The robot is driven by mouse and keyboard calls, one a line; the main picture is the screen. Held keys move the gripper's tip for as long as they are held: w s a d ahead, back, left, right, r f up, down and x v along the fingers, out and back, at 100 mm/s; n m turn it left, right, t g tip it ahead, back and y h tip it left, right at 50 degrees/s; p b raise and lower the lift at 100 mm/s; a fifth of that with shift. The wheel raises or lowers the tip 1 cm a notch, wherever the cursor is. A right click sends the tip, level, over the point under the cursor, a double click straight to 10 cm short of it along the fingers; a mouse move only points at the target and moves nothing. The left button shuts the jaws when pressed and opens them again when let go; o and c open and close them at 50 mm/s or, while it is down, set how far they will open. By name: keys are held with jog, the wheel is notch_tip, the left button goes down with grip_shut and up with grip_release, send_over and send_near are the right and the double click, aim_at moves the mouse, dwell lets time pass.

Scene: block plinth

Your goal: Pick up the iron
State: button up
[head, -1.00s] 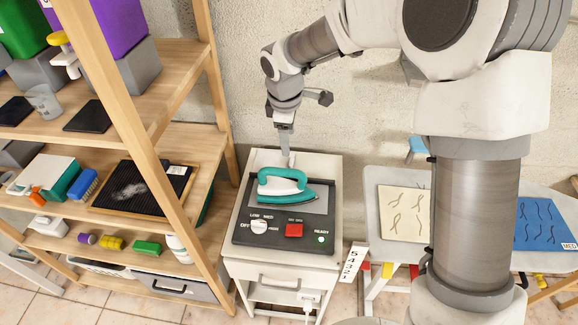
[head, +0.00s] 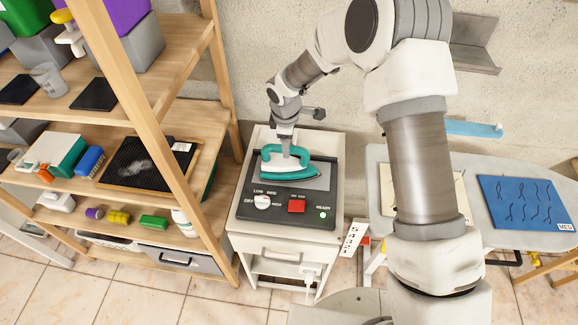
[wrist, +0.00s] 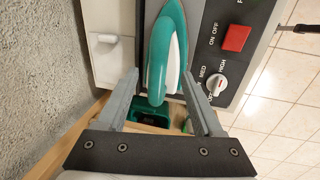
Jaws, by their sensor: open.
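The iron (head: 290,172), teal and white, lies on the dark control panel (head: 240,207) on top of a small white cabinet. In the wrist view the iron (wrist: 161,50) runs lengthwise, its rounded handle end between my fingers. My gripper (head: 287,150) points down over the iron in the head view. In the wrist view my gripper (wrist: 163,102) is open, with one finger on each side of the handle end. Clear gaps show beside the handle. Whether the fingers are level with the handle I cannot tell.
The panel has a white dial (head: 262,202), a red switch (head: 297,206) and a lit green light (head: 323,215). A wooden shelf (head: 190,150) with several items stands close on the left. An ironing board (head: 480,165) with a blue cloth (head: 525,203) is on the right. A wall is behind.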

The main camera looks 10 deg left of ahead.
jog(key=p, duration=0.1)
send_over(291, 160)
jog(key=shift+s+a+f, duration=0.1)
jog(key=shift+s+f, duration=0.05)
jog(key=shift+f, duration=1.1)
jog(key=shift+s+f, duration=0.15)
jog(key=shift+f, duration=1.05)
grip_shut()
jog(key=shift+r, duration=0.1)
